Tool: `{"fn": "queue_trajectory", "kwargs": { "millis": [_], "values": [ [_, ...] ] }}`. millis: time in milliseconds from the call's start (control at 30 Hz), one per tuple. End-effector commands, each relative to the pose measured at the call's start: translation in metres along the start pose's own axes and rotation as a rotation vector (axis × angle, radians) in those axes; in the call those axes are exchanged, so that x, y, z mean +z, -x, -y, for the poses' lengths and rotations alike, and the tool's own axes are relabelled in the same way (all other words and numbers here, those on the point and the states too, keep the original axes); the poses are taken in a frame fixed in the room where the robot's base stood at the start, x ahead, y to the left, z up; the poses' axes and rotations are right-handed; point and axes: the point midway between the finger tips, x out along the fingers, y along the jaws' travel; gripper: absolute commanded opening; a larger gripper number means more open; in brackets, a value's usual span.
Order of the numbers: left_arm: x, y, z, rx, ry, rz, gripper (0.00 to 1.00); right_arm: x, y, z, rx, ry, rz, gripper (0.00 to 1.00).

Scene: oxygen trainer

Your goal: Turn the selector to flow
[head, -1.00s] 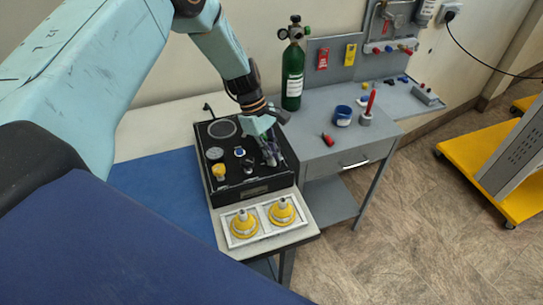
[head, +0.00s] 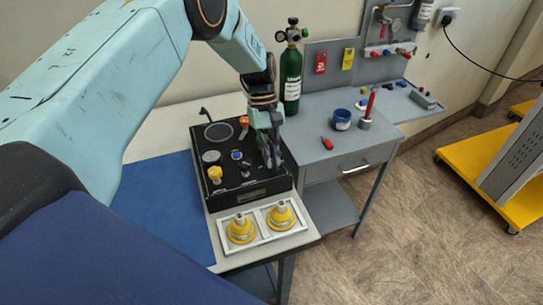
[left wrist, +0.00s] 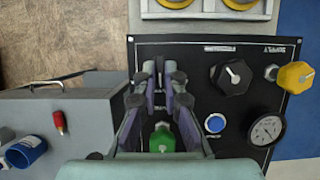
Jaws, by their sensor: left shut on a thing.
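The black trainer panel (head: 228,190) lies on the table. A black knob with a white pointer line (left wrist: 232,77) sits on it, between the yellow knob (left wrist: 295,77) and my left gripper; the gripper does not touch this knob. My left gripper (head: 271,166) points down at the panel's right part, and its fingertips show in the left wrist view (left wrist: 158,66). They are close together on a small part they mostly hide; I cannot tell which control it is. A green knob (left wrist: 162,142) shows between the finger bases. My right gripper is not in view.
A gauge (left wrist: 267,129) and a blue button (left wrist: 215,123) are beside the fingers. An orange knob (head: 243,121) stands at the panel's back. Two yellow fittings in a white tray (head: 262,244) lie in front. A green cylinder (head: 291,75) stands behind on the grey bench (head: 310,135).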

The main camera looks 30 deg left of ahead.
Motion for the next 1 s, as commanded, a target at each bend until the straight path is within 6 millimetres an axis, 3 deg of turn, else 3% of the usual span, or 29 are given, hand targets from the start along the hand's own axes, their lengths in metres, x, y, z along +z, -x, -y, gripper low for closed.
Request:
{"fn": "queue_trajectory", "kwargs": {
  "millis": [400, 433, 667, 1000],
  "values": [
    [-0.0002, 0.0032, -0.0020, 0.002, -0.007, -0.004, 0.00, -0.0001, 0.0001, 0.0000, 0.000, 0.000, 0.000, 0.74],
    [-0.0002, 0.0032, -0.0020, 0.002, -0.007, -0.004, 0.10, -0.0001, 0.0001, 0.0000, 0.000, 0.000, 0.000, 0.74],
    [-0.0001, 0.0019, -0.0012, 0.000, -0.006, -0.002, 0.30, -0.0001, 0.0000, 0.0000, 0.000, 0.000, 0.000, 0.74],
    [-0.0001, 0.0027, -0.0006, -0.001, -0.006, -0.001, 0.32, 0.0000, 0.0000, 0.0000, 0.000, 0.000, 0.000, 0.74]
  ]
}}
